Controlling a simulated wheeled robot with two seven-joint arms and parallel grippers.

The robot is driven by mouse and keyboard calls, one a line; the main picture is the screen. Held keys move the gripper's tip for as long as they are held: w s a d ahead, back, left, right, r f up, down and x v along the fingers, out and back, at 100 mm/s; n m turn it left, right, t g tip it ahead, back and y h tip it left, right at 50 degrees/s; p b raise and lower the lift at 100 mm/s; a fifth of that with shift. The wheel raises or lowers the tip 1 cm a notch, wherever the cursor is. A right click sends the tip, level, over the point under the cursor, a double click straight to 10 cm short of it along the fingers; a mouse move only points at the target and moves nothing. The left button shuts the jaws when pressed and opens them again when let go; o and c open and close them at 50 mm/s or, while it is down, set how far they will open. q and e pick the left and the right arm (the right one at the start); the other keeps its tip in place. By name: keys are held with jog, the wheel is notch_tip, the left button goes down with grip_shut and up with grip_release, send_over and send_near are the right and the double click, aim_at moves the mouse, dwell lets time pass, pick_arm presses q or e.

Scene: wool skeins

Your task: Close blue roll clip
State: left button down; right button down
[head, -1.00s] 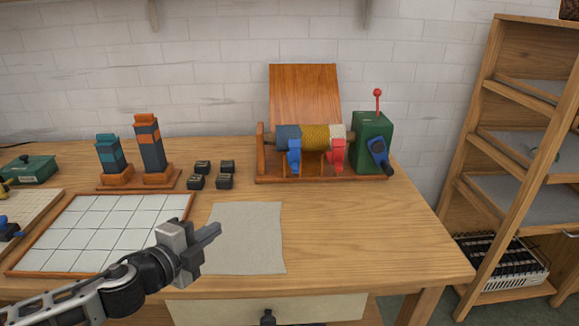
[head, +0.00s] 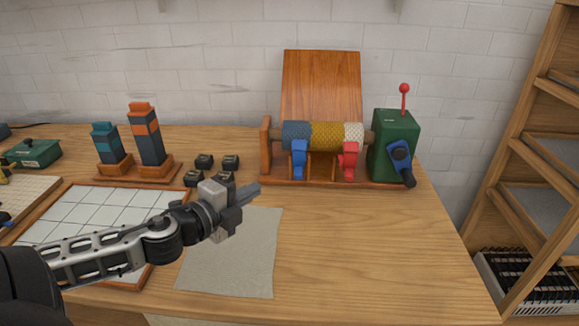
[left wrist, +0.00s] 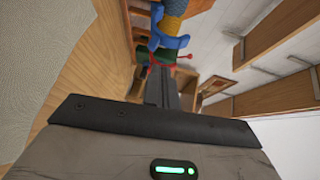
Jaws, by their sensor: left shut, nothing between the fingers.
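The blue clip (head: 299,159) stands at the front left of a wooden winding stand (head: 265,145), below the blue end of a wool roll (head: 296,134). It also shows in the left wrist view (left wrist: 172,42), beyond my fingers. A red clip (head: 348,160) stands to its right under the pale end of the roll. I cannot tell how far either clip is closed. My left gripper (head: 252,193) is shut and empty, above the table in front and to the left of the blue clip, pointing right and apart from it. My right gripper is out of view.
A green box (head: 393,140) with a red-knobbed lever and blue crank ends the stand on the right. Several small black blocks (head: 204,161) lie behind my left gripper. A grey mat (head: 235,262) lies below it. The table front right is clear.

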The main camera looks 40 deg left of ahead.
aim_at(299, 158)
pick_arm(q)
jog(key=w+p, duration=0.1)
jog(key=w, duration=1.2)
jog(key=shift+d+f, duration=0.35)
